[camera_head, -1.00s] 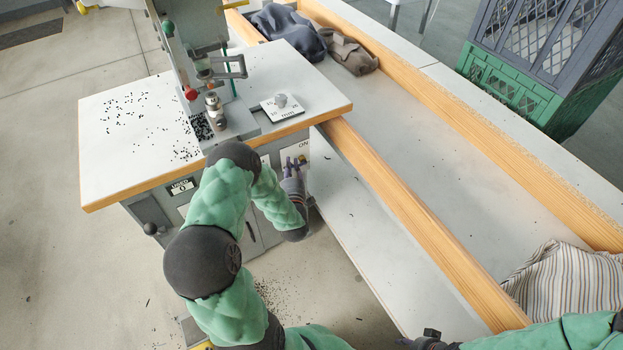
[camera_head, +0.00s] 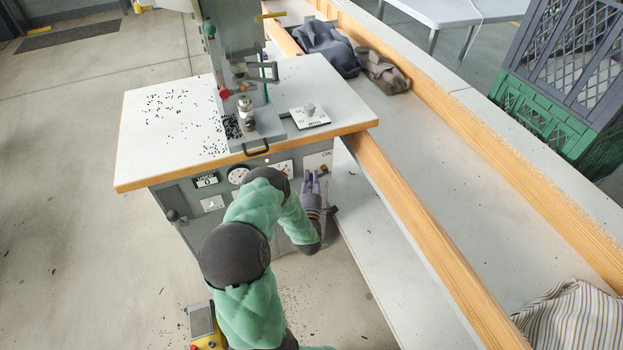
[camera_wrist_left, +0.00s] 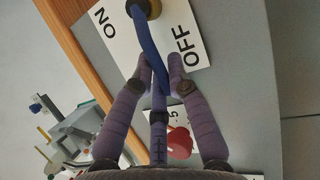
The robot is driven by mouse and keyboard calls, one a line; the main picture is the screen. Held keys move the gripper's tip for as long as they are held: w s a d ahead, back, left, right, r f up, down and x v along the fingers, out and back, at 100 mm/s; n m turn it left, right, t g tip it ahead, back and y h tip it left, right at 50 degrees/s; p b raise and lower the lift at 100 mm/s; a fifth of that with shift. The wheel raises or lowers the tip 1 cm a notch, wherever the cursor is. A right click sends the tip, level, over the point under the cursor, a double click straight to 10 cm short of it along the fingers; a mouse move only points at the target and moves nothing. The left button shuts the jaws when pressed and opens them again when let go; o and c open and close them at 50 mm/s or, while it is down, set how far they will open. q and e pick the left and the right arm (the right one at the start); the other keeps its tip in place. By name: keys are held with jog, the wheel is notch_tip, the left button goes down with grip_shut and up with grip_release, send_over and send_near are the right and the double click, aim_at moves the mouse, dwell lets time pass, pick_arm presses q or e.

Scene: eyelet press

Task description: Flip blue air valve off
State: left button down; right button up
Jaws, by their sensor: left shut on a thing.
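The blue air valve lever (camera_wrist_left: 147,40) shows in the left wrist view. It hangs from a brass-coloured pivot at the top, on a white plate (camera_wrist_left: 118,42) marked ON at left and OFF at right. It runs down between my fingers, its lower part beside the OFF lettering. My left gripper (camera_wrist_left: 159,66) is shut around the lever's lower part. There the fingers hide most of the lever. My right gripper is out of view.
The press table (camera_head: 160,165) stands above the panel. A wooden rail (camera_head: 425,235) and grey bench run close by on the right. A red knob (camera_wrist_left: 180,142) is near my fingers in the wrist view. A yellow foot pedal (camera_head: 205,335) is on the floor below.

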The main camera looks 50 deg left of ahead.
pick_arm(q)
jog(key=shift+f, duration=0.1)
jog(key=c, duration=1.2)
grip_release()
jog(key=shift+d, duration=0.1)
jog(key=v, duration=1.2)
